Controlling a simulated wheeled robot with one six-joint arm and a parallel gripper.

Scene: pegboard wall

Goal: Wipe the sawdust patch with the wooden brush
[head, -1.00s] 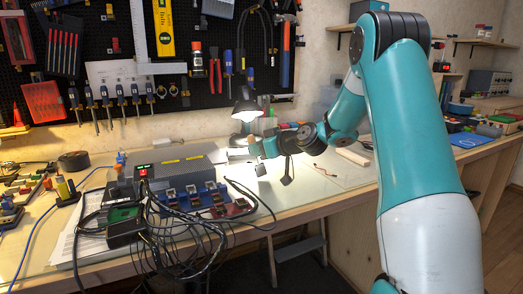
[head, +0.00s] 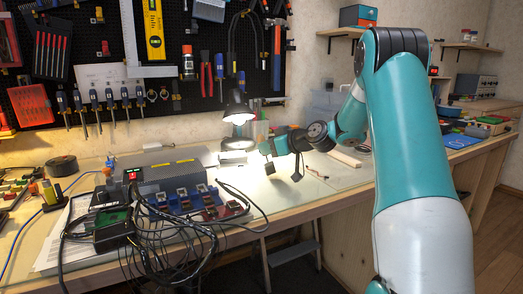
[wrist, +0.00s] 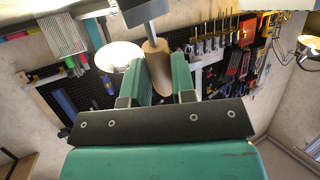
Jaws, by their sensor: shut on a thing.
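My gripper (wrist: 160,85) has its teal fingers shut on the brown handle of the wooden brush (wrist: 156,62) in the wrist view. A grey neck joins the handle to a dark block-shaped head at the top edge of that view. In the head view my gripper (head: 264,149) is above the pale bench top, just right of the lit lamp. A small dark block below it there looks like the brush head (head: 269,168); I cannot tell whether it touches the bench. I cannot make out the sawdust patch in either view.
The lamp (head: 239,114) stands close behind my gripper. Blue-and-red units (head: 200,199) with tangled black cables lie to the left. A thin reddish piece (head: 317,174) and a pale wooden strip (head: 344,158) lie to the right. Tools hang on the pegboard (head: 100,60).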

